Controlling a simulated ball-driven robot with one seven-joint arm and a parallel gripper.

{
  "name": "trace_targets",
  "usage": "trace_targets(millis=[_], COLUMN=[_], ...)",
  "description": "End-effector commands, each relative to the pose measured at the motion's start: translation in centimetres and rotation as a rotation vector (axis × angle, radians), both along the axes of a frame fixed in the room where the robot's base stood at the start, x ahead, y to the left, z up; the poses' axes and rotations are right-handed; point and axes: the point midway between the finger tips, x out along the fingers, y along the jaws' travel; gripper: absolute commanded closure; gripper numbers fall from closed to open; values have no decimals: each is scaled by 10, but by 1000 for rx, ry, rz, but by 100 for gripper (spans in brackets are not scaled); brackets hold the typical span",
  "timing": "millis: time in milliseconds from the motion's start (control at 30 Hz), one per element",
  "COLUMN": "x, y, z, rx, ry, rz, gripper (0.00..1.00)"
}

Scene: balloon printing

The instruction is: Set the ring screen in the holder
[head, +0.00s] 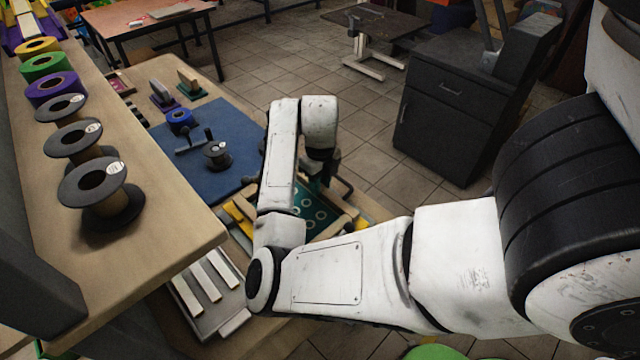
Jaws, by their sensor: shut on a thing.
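The ring screen (312,205) is a green panel with pale rings in a light wooden frame. It shows just right of my white forearm, which hides its left part. My gripper (322,178) is dark and partly hidden by my wrist. It is shut on the ring screen at the far side. Yellow parts (240,212), perhaps of the holder, show to the left of and under the screen. The arm covers most of that spot, so I cannot tell whether the screen touches the holder or is above it.
A raised wooden shelf (150,235) with several rolls and spools stands at the left. A pale slatted tray (210,290) lies in front. A dark cabinet (450,120) stands behind.

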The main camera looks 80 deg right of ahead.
Motion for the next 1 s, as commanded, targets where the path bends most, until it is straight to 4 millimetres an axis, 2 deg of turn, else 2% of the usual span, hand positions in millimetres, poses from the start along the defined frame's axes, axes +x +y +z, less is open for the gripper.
trace_targets(millis=[433,467,700,1000], x=[0,0,0,0], y=[0,0,0,0], z=[-12,-10,-10,-6], rx=[0,0,0,0], ry=[0,0,0,0], rz=[0,0,0,0], gripper=[100,71,48,48])
